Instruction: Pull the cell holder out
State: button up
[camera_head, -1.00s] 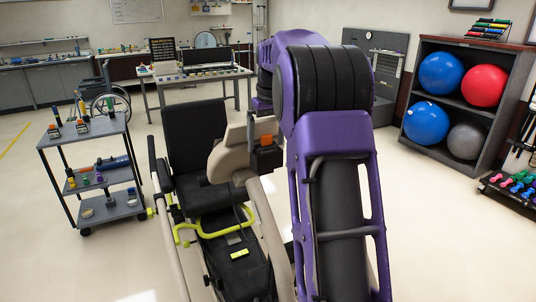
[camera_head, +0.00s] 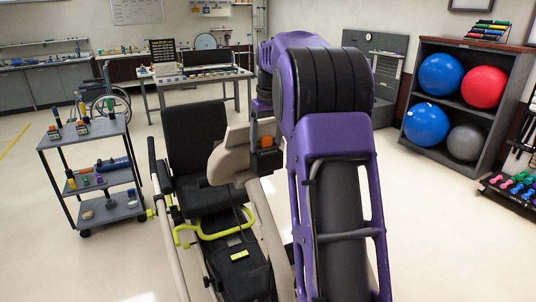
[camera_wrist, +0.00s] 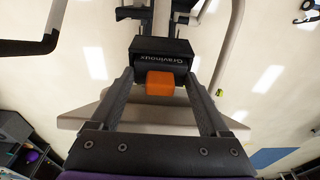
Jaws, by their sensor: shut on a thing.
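The cell holder (camera_wrist: 180,68), a dark part with an orange block (camera_wrist: 160,83) at its front, sits at a black housing (camera_wrist: 150,46) marked "Gravinoux" in the wrist view. My gripper (camera_wrist: 160,76) has one finger on each side of it, the tips against its sides. The orange block lies between the fingers. In the head view the orange block (camera_head: 266,141) and the black housing (camera_head: 265,159) show on the beige upright of the stepper (camera_head: 229,155). I cannot tell how far the holder is out of the housing.
The stepper's black seat (camera_head: 194,130) and yellow-green handle (camera_head: 200,235) are left of the housing. A grey cart (camera_head: 95,175) stands at the far left. A shelf with exercise balls (camera_head: 468,100) stands at the right. The floor between is clear.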

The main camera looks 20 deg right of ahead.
jog(key=shift+r+p, duration=0.45)
jog(key=shift+r, duration=0.6)
jog(key=shift+r, duration=0.1)
dwell(0.6)
jog(key=shift+r, duration=1.4)
jog(key=shift+r, duration=1.45)
